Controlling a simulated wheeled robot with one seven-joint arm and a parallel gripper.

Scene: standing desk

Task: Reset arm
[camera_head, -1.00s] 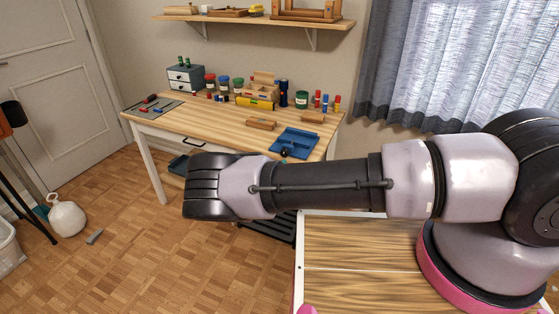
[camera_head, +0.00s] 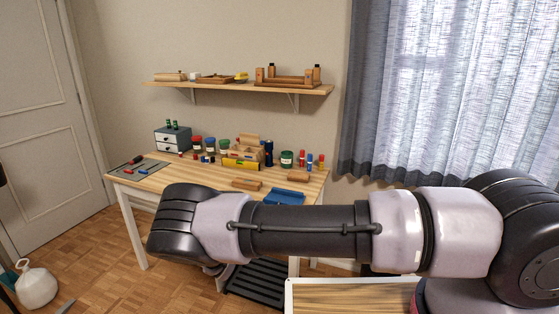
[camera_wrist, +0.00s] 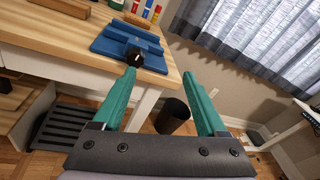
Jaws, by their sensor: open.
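My gripper (camera_wrist: 160,100) shows in the wrist view with two teal fingers spread apart and nothing between them. Its left fingertip appears just below a black knob on a blue vise-like tool (camera_wrist: 125,42) at the desk's edge; I cannot tell how far apart they are. In the head view my arm stretches from right to left in front of the desk (camera_head: 150,178), and the gripper's fingers are hidden there. The blue tool (camera_head: 285,197) is partly hidden behind my arm.
The desk carries a grey drawer box (camera_head: 172,139), several jars, a wooden caddy (camera_head: 243,152) and wooden blocks (camera_head: 247,185). A wall shelf (camera_head: 240,89) hangs above. A black bin (camera_wrist: 172,117) and a black slatted rack (camera_wrist: 75,128) stand low by the desk.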

